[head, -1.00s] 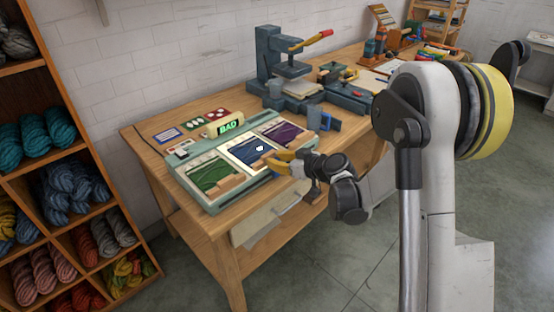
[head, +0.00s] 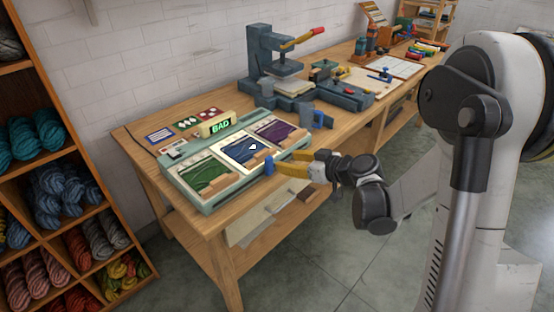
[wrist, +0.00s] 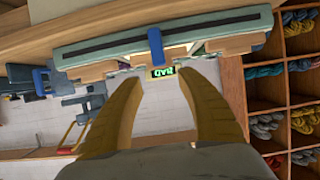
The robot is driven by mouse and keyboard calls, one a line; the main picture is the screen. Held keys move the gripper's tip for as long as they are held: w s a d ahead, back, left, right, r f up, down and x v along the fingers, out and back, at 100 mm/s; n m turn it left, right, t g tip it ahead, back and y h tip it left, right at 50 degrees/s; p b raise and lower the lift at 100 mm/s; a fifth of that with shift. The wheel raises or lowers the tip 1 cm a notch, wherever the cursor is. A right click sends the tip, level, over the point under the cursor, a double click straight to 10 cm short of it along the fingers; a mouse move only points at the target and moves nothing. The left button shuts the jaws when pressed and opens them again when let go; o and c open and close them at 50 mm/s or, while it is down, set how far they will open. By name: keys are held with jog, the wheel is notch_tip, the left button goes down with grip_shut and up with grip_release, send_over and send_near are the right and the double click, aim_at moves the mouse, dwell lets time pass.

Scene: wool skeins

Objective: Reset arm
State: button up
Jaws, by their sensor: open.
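My gripper (head: 288,162) has yellow fingers, spread apart, just in front of and to the right of a pale green panel box (head: 205,207) on the wooden bench. It is empty. In the wrist view the open fingers (wrist: 160,92) frame a gap below the box. A blue tab (head: 269,166) stands at the box's front edge near the middle panel. It also shows in the wrist view (wrist: 155,47), beyond the fingertips and apart from them. The box holds green, blue and purple wool panels under a lit "BAD" sign (head: 220,126).
A grey press (head: 275,62) with a red-tipped lever stands behind the box on the bench (head: 133,148). A blue-grey cup-like piece (head: 306,117) is near the box's right end. A shelf of wool skeins (head: 75,200) stands at left. Floor at front is clear.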

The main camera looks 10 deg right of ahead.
jog(key=shift+v, duration=1.2)
jog(key=s+d+r+m+g+h, duration=0.1)
jog(key=s+r+m+h, duration=0.1)
jog(key=s, duration=1.1)
jog(key=s+d+r+m+g+h, duration=0.1)
jog(key=s+m+h, duration=0.4)
jog(key=s, duration=0.8)
jog(key=shift+r+g+h, duration=0.4)
jog(key=shift+r+g, duration=0.4)
jog(key=shift+r, duration=0.45)
